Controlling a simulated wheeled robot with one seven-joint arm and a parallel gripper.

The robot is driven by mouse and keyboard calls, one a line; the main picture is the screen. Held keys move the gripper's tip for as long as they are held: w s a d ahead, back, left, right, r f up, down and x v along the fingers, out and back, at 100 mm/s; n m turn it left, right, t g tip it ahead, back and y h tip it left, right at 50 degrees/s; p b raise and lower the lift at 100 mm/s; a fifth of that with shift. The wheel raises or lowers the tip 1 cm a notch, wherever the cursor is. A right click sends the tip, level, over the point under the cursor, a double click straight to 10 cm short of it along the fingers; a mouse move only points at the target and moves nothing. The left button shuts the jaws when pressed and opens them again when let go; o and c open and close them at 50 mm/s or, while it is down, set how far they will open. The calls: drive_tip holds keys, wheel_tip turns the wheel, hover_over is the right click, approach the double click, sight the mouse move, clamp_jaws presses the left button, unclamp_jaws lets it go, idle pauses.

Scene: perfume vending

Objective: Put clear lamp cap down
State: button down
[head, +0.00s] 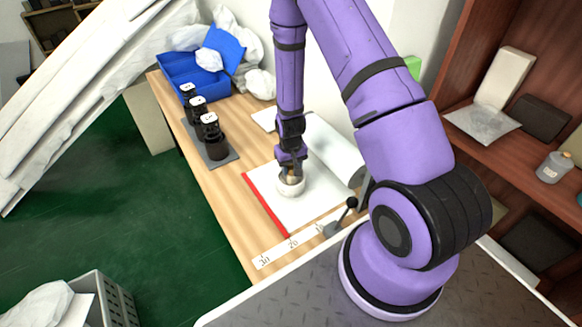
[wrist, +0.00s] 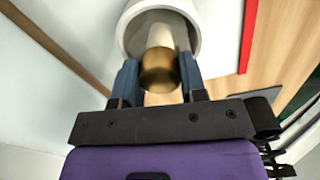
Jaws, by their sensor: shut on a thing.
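My gripper (head: 291,168) points down over the white board on the wooden table. In the wrist view my gripper (wrist: 158,75) is shut on a small cap-like piece with a brass-coloured end (wrist: 160,72) and a pale cream shaft. It looks opaque rather than clear, but I take it as the lamp cap. Its far end reaches into the opening of a round white dish or cup (wrist: 128,30). I cannot tell whether it touches the inside. In the head view the white dish (head: 291,189) stands on the board, directly below my gripper.
Dark bottles with white tops (head: 210,125) stand on a grey mat (head: 222,162) to the left. A blue box (head: 180,78) is behind them. A white roll (head: 335,150) lies right of the dish. A numbered strip (head: 290,244) lies in front. The board's front is clear.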

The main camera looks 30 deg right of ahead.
drive_tip(key=shift+f, duration=0.4)
drive_tip(key=c, duration=0.7)
unclamp_jaws()
drive_tip(key=s+a+r+n+t, duration=0.1)
drive_tip(key=s+a+r, duration=0.15)
drive_tip(key=r, duration=1.65)
drive_tip(key=s+a+r+t, duration=0.2)
drive_tip(key=s+r, duration=0.1)
drive_tip(key=r, duration=1.6)
drive_tip(key=s+r, duration=0.4)
drive_tip(key=s, duration=0.2)
drive_tip(key=s+a+r+t, duration=0.1)
drive_tip(key=s+r, duration=0.4)
drive_tip(key=s, duration=0.1)
drive_tip(key=s+a+r+n+t, duration=0.1)
drive_tip(key=s+r, duration=0.3)
drive_tip(key=s, duration=0.2)
drive_tip(key=shift+s+r, duration=0.2)
drive_tip(key=shift+r, duration=0.05)
